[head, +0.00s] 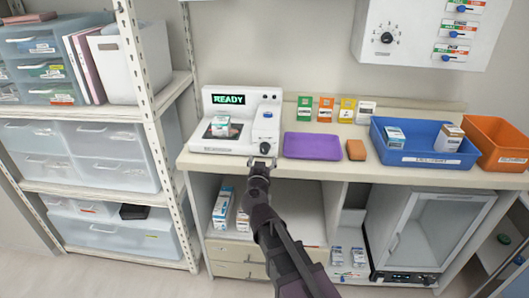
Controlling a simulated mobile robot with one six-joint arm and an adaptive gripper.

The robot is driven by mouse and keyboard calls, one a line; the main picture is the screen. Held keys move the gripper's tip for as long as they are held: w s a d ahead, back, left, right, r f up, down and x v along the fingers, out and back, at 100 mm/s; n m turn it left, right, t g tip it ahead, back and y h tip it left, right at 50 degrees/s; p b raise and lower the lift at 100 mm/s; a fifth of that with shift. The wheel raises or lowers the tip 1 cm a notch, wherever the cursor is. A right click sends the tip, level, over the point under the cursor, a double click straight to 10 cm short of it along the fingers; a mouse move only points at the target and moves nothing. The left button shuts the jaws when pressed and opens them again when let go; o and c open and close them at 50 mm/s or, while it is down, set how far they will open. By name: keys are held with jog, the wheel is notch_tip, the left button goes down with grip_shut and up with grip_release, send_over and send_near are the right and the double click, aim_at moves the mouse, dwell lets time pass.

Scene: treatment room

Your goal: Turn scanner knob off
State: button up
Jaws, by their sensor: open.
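The white scanner (235,95) stands on the counter at its left part. Its display (229,99) reads READY in green. A small box (220,125) sits on its dark scanning plate. A dark blue knob (267,143) is on the right side of the scanner's front; its exact pointer angle is too small to tell. My gripper (262,161) is open at the counter's front edge, just below and in front of the knob. Whether the fingertips touch the scanner cannot be told from this view.
A blue bin (423,157) and an orange bin (499,146) stand farther right. A wall panel (406,41) has a black dial. A shelf post (150,100) rises at left.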

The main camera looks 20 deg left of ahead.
aim_at(264, 152)
jog(key=shift+x, duration=2.35)
jog(key=shift+d, duration=0.1)
jog(key=c, duration=1.2)
